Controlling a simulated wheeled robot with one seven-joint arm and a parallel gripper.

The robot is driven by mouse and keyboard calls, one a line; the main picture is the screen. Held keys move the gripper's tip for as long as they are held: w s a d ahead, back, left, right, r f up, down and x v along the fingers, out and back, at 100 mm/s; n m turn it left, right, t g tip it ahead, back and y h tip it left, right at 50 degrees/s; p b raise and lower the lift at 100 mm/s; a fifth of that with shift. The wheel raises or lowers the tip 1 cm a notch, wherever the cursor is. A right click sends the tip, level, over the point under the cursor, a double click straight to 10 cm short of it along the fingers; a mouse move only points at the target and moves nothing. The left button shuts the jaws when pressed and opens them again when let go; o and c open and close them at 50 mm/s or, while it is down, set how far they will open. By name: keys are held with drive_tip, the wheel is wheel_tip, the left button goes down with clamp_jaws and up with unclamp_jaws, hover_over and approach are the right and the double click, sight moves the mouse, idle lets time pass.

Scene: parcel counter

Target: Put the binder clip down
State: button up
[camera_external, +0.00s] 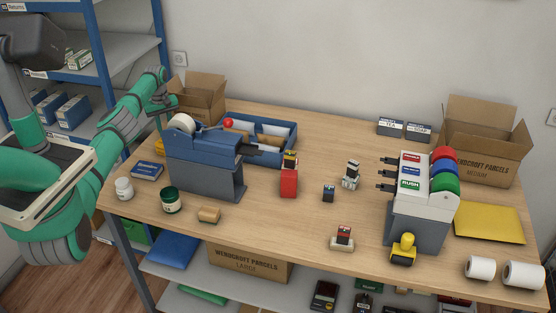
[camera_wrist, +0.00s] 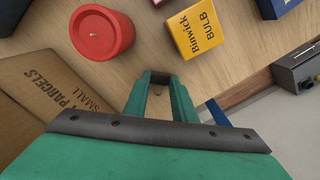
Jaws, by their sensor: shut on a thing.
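My gripper (camera_wrist: 160,80) points down over the wooden counter in the wrist view, its green fingers close together. It is shut on the binder clip, of which I can make out little between the fingertips. In the external view my arm reaches in from the left, and my gripper (camera_external: 170,105) is small and partly hidden behind the blue machine, near the open small cardboard box. I cannot tell the clip there. Bare counter (camera_wrist: 150,45) shows just beyond the fingertips in the wrist view.
In the wrist view a red round thing (camera_wrist: 100,32) lies upper left, a yellow bulb box (camera_wrist: 195,35) upper right and a cardboard box (camera_wrist: 35,95) at left. The counter edge runs at right. The blue machine (camera_external: 205,160) stands close by; the counter's middle (camera_external: 320,150) has free room.

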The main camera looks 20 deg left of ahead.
drive_tip(key=shift+f, duration=0.3)
drive_tip(key=o, duration=1)
wheel_tip(320, 180, up, 12)
drive_tip(key=shift+r, duration=0.15)
